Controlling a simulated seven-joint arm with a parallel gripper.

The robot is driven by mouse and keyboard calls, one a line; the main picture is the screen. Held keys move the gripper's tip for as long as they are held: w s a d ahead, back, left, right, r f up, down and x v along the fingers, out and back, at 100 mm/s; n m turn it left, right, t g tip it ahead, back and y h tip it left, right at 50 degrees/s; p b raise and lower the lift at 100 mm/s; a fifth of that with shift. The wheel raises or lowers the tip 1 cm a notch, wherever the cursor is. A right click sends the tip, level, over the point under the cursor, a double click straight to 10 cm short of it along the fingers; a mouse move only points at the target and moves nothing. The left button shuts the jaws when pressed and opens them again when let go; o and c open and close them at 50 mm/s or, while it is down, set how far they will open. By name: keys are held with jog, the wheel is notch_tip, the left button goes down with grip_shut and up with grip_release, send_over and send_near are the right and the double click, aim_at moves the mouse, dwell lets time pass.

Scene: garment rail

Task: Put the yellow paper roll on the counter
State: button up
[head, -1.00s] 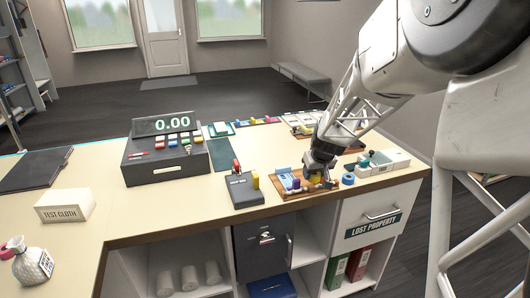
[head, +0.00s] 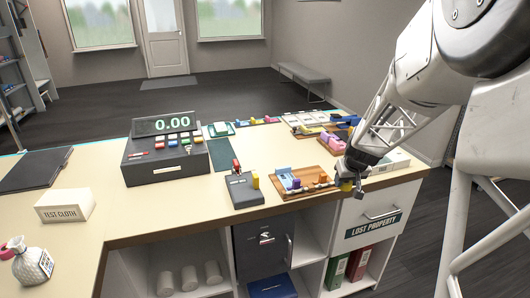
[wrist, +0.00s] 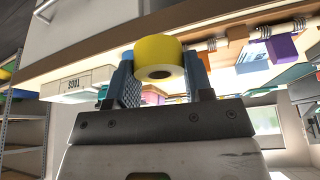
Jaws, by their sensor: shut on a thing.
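My gripper (head: 352,189) is near the front right part of the counter (head: 222,210), just right of a wooden board. In the wrist view, it is shut on the yellow paper roll (wrist: 158,55), held between two blue-grey fingertips. The roll's hollow end faces the wrist camera. In the head view the roll is mostly hidden at the gripper's tip, and I cannot tell whether it touches the counter.
The wooden board (head: 322,191) with small items lies left of my gripper. A white box (head: 397,161) stands behind it. A card terminal (head: 242,190) and a till (head: 163,159) are further left. The counter's front edge is close to my gripper.

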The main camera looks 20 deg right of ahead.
jog(key=shift+w, duration=0.1)
jog(key=w+d, duration=0.2)
jog(key=w, duration=0.2)
jog(key=w+d+f, duration=0.1)
jog(key=w+d, duration=0.2)
jog(key=w, duration=0.2)
jog(key=w+d, duration=0.2)
jog(key=w, duration=0.3)
jog(key=shift+d+f, duration=0.2)
jog(key=shift+d, duration=0.05)
dwell(0.4)
jog(key=shift+f, duration=1.75)
jog(key=shift+f, duration=0.15)
jog(key=o, duration=0.7)
